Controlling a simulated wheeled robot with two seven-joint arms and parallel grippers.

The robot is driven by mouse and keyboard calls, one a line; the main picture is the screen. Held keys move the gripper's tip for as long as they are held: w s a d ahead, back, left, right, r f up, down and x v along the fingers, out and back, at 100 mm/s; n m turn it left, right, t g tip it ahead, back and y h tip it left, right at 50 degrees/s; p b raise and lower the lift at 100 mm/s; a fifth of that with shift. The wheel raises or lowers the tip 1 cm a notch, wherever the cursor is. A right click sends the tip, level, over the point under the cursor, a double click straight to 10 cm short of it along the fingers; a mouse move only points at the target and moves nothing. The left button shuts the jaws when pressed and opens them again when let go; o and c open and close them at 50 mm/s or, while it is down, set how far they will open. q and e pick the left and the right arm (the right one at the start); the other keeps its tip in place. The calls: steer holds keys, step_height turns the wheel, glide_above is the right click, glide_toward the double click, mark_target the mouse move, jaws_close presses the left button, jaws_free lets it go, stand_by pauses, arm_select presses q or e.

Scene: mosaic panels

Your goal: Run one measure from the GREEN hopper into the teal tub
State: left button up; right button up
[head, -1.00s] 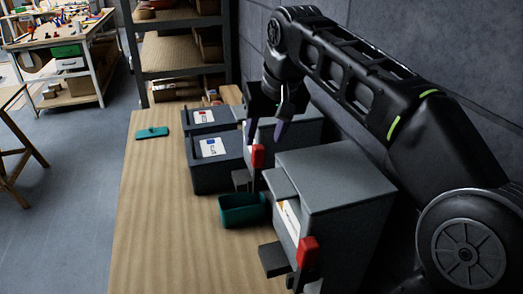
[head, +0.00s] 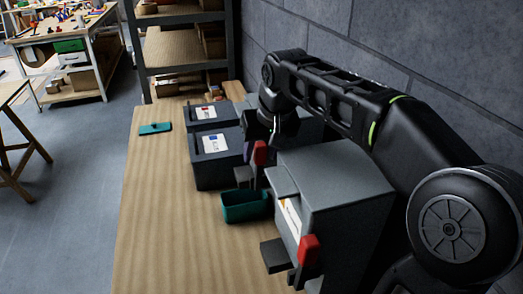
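The teal tub (head: 233,213) stands open and upright on the wooden table, between two grey hoppers. The near grey hopper (head: 335,178) has a red lever (head: 309,250), a dark ledge low on its front and a pale label seen edge-on. A second grey hopper behind it is mostly hidden by my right arm; its red lever (head: 260,153) shows. No green marking is readable on either hopper. My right gripper (head: 257,150) points down at this far lever, very close to it; contact and finger opening are unclear. My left gripper is not in view.
Two dark bins with a blue label (head: 215,143) and a red label (head: 208,112) stand further back. A flat teal piece (head: 155,128) lies at the far left of the table. The table's left and front parts (head: 165,220) are clear. A wall rises on the right.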

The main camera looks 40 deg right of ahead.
jaws_close()
stand_by(1.2)
